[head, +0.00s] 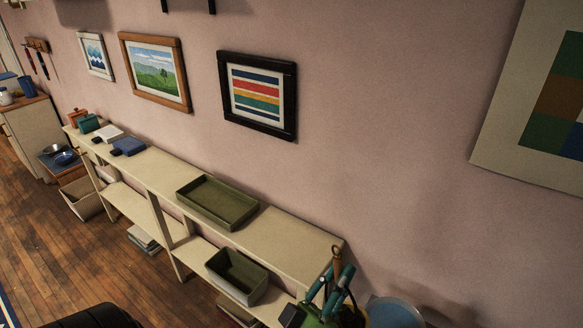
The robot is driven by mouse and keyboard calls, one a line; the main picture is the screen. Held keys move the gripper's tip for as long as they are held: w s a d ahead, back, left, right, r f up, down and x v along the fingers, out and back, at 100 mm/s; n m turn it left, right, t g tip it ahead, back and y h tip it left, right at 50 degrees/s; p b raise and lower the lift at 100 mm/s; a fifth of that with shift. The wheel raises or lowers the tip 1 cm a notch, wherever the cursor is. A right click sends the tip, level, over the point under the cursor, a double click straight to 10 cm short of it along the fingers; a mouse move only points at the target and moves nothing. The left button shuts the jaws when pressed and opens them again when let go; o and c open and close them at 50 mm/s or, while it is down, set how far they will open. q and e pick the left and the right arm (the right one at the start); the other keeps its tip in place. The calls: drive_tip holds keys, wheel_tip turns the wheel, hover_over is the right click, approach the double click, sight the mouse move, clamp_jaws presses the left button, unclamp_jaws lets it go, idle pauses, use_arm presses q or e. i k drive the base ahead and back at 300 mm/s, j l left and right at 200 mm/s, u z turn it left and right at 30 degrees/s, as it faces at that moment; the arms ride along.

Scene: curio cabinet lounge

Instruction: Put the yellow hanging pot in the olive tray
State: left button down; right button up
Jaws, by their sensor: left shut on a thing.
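The olive tray (214,207) is a shallow rectangular tray, empty, on the top of the long cream shelf unit. My left gripper (336,284), with teal finger links, is at the bottom edge, in front of the shelf's right end. It is shut around an upright wooden handle (337,259), which I take as part of the yellow hanging pot. My right gripper is not in view.
A deeper olive bin (237,276) sits on the lower shelf. The cream shelf top (283,246) is bare right of the tray. A round blue thing (394,313) is at the bottom right. Framed pictures hang above.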

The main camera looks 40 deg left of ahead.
sight(206, 196)
drive_tip(key=k+j+u, duration=0.1)
drive_tip(key=k+j, duration=0.15)
drive_tip(key=k+j+u, duration=0.1)
drive_tip(key=j, duration=0.35)
drive_tip(key=i+j+u, duration=0.15)
drive_tip(key=j, duration=0.25)
drive_tip(key=i+j+u, duration=0.15)
drive_tip(key=j, duration=0.25)
drive_tip(key=i+j+u, duration=0.15)
drive_tip(key=j, duration=0.25)
drive_tip(key=i+u, duration=0.1)
drive_tip(key=i, duration=0.5)
